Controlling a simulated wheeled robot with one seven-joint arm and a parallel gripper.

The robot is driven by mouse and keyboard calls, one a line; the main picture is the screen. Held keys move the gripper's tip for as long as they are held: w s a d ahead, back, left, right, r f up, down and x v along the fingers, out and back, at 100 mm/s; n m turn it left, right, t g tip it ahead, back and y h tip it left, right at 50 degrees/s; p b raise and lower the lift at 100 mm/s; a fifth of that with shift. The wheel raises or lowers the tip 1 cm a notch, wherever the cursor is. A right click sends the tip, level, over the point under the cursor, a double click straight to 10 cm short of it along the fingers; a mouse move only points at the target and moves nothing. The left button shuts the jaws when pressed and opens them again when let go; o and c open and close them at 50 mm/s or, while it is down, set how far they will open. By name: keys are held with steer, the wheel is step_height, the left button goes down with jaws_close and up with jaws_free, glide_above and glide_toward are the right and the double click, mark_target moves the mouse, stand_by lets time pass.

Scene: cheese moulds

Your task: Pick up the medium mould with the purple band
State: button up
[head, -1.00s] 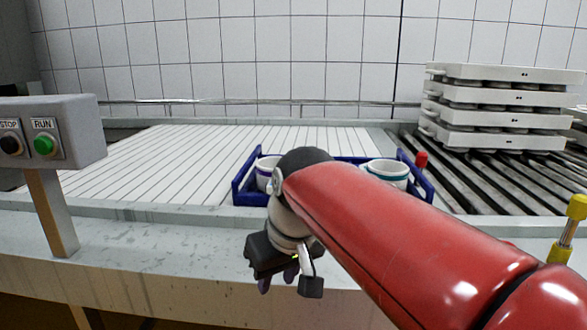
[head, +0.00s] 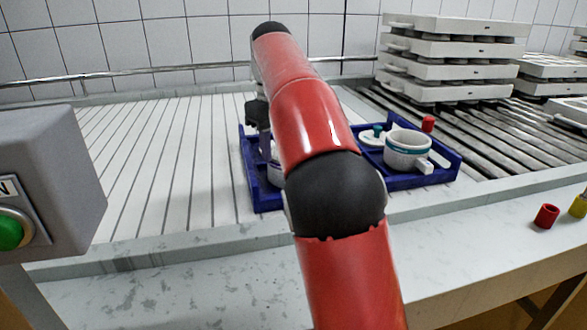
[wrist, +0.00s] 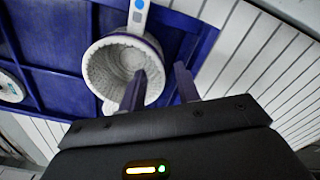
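A white mould with a purple band (wrist: 98,52) stands in the blue crate, its open top facing the wrist camera. In the head view my gripper (head: 264,142) is over the crate's left part, largely hidden. A white mould with a teal band (head: 407,149) stands in the right part.
The blue crate (head: 263,197) sits on the slatted white surface (head: 170,150), which is clear to the left. Stacked white trays (head: 445,68) stand behind right on rollers. A grey control box (head: 60,185) is at the left. A red cap-like piece (head: 546,215) lies front right.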

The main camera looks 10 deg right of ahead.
mark_target(275, 159)
steer(key=shift+f+b, duration=0.8)
steer(key=shift+f, duration=2)
jaws_close()
